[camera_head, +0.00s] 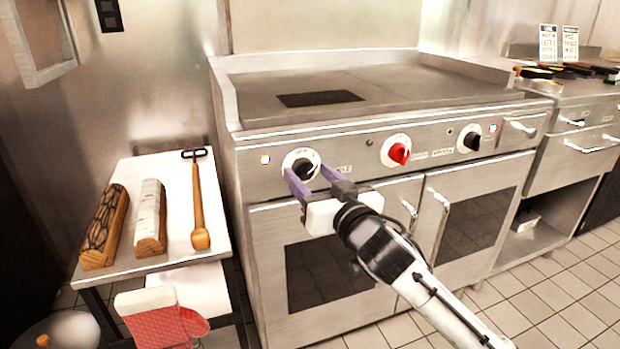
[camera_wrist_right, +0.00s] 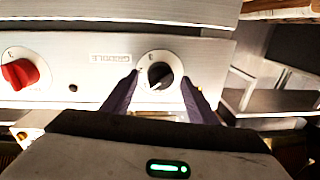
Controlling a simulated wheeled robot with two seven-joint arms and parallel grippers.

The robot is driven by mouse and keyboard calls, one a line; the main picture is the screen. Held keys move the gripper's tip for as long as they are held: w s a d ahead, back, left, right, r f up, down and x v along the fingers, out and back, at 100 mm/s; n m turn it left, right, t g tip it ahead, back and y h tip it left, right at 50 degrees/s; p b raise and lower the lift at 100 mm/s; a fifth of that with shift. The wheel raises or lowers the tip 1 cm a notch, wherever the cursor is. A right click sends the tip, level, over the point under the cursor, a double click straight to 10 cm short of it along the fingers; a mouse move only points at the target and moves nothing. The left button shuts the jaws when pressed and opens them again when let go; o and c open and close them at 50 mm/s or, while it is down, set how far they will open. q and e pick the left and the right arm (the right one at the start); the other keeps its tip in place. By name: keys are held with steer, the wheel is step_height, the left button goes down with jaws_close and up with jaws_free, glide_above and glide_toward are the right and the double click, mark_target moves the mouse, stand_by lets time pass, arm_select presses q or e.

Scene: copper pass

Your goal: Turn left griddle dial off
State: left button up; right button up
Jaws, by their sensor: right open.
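The left griddle dial (camera_head: 302,167) is a black knob on a white round plate at the left end of the griddle's front panel (camera_head: 360,165). In the right wrist view the dial (camera_wrist_right: 160,75) sits between the fingers, its pointer slanted. My right gripper (camera_head: 310,178) is open, with its purple fingers on either side of the dial; it also shows in the right wrist view (camera_wrist_right: 160,92). I cannot tell whether a finger touches the knob. My left gripper is not in view.
A red dial (camera_head: 397,151) and another black dial (camera_head: 470,139) are farther right on the panel. Oven door handles (camera_head: 409,214) stick out below. A side table (camera_head: 180,240) with wood logs (camera_head: 106,226) and a wooden-handled tool (camera_head: 198,205) stands at left.

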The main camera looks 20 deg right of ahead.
steer(key=shift+w, duration=0.3)
